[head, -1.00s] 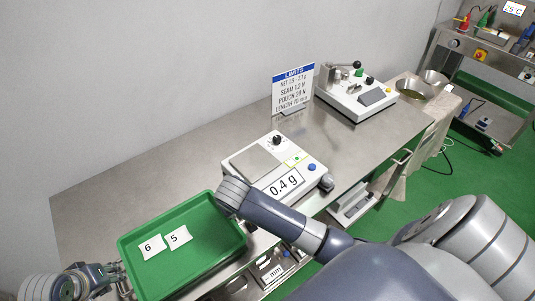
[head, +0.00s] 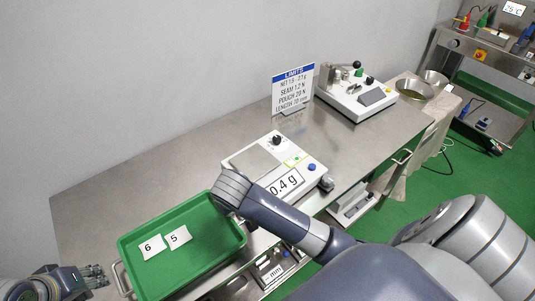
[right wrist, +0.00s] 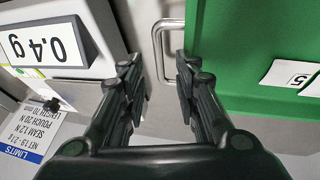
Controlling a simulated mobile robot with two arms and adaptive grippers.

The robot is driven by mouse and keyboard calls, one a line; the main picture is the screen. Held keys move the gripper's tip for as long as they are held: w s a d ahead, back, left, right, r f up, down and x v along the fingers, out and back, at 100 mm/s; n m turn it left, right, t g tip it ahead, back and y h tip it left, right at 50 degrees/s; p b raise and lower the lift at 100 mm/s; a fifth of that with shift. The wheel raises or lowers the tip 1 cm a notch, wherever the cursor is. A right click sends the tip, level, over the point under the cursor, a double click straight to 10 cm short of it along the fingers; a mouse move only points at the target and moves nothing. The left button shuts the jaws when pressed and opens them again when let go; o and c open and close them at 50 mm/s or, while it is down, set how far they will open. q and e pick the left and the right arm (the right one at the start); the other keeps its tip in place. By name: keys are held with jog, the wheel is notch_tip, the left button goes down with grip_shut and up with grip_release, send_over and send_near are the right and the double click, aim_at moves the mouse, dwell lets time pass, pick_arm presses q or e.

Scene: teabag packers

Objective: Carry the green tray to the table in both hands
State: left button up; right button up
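The green tray (head: 200,215) lies at the near left end of the steel table, close to its front edge; two white cards marked 6 (head: 151,249) and 5 (head: 178,237) lie in it. My left gripper (head: 103,276) is left of the tray, open and empty, a little apart from the tray's left handle (head: 119,280). My right gripper (right wrist: 160,72) is open at the tray's other handle (right wrist: 158,52), which stands between or just beyond its fingers. In the head view my right wrist hides that handle. The green tray wall (right wrist: 240,60) is right of the fingers in the right wrist view.
A scale (head: 312,176) reading 0.4 g stands just right of the tray, close to my right wrist. A limits sign (head: 293,88) and a sealing device (head: 352,98) stand farther back. The steel table (head: 120,190) is bare behind the tray.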

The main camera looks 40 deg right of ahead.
jog(key=v, duration=0.6)
jog(key=shift+s+r, duration=0.25)
jog(key=shift+r, duration=0.05)
